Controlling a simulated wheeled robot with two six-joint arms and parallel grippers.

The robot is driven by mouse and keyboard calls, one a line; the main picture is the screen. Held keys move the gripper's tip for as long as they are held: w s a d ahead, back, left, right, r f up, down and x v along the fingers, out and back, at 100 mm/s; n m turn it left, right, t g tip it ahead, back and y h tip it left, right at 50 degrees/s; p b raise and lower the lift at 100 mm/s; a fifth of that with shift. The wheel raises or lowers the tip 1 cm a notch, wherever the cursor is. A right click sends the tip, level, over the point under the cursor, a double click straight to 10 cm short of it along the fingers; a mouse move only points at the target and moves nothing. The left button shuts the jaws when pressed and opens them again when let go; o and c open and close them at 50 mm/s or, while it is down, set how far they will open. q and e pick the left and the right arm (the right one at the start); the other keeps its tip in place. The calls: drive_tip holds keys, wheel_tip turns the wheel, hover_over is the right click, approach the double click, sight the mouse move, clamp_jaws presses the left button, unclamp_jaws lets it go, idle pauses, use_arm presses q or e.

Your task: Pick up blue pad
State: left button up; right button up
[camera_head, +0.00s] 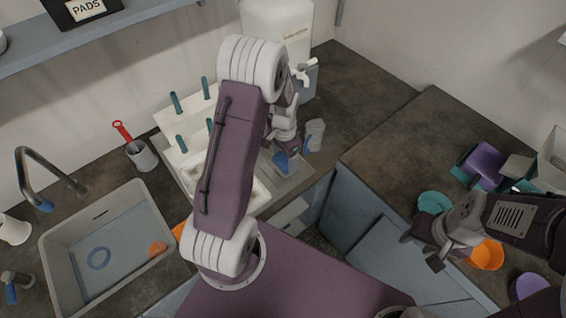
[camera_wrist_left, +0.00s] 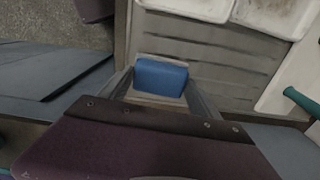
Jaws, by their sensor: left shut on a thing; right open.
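The blue pad (camera_wrist_left: 160,76) is between the two fingers of my left gripper (camera_wrist_left: 160,92) in the left wrist view. The gripper is shut on it, over a grey ribbed surface. In the head view, the blue pad (camera_head: 281,161) shows as a small blue patch at my left gripper (camera_head: 287,154); my arm hides part of this area. I cannot tell the exact gap between the pad and the surface. My right gripper (camera_head: 428,247) is open and empty at the right, near an orange bowl and a teal bowl.
A white rack with teal handles (camera_head: 162,122) stands behind my left arm. A grey sink basin (camera_head: 60,245) is at the left. The orange bowl (camera_head: 487,255), teal bowl (camera_head: 434,202) and purple container (camera_head: 484,162) are on the right. The right counter's back part is clear.

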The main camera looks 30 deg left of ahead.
use_arm(q)
drive_tip(key=s+d+r, duration=0.6)
drive_tip(key=d, duration=0.3)
drive_tip(key=shift+d+r+b, duration=0.2)
drive_tip(key=shift+d+b, duration=0.05)
drive_tip(key=shift+b, duration=0.05)
drive_tip(key=shift+w, duration=0.1)
